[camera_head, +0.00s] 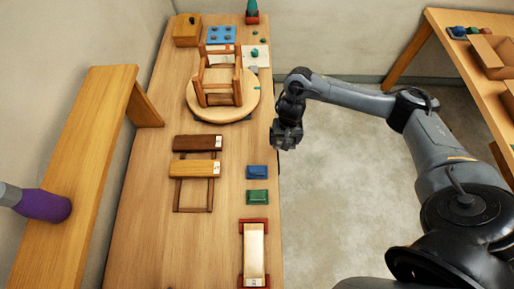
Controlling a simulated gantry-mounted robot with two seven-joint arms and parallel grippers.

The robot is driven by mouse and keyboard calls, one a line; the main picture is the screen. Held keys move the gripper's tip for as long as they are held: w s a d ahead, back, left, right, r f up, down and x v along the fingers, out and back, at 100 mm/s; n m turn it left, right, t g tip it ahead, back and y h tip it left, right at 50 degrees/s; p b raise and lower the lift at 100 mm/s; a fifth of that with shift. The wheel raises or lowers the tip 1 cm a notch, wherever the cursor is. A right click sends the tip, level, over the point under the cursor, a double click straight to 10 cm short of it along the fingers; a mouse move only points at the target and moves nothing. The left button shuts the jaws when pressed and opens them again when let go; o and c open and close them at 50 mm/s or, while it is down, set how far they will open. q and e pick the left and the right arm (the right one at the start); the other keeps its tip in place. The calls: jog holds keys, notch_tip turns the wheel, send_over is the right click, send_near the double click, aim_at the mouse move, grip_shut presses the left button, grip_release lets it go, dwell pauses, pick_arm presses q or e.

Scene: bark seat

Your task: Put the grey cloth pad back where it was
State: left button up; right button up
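I cannot clearly make out a grey cloth pad. A small grey patch (252,69) lies by the white sheet at the back of the long wooden table (150,215), too small to identify. A blue pad (257,172) and a green pad (257,197) lie near the table's right edge. My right gripper (285,142) hangs just off that edge, behind and to the right of the blue pad. Its fingers are dark and small, so I cannot tell whether they are open or hold anything. My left gripper is out of view.
An upturned wooden stool (219,89) rests on a round board (243,104). Small wooden benches (195,168) stand mid-table; a cream-topped piece with red ends (254,250) is in front. A side table (460,50) holds boxes. Bare tabletop lies front left.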

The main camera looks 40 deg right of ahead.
jog(key=b, duration=0.3)
send_over(257, 150)
notch_tip(257, 150, down, 6)
jog(key=shift+s+a+f, duration=0.1)
jog(key=shift+a, duration=0.05)
notch_tip(257, 150, down, 3)
jog(key=shift+f+b, duration=0.15)
jog(key=shift+b, duration=0.15)
jog(key=shift+f, duration=0.3)
jog(key=shift+f, duration=0.1)
jog(key=o, duration=0.7)
jog(key=shift+o, duration=0.2)
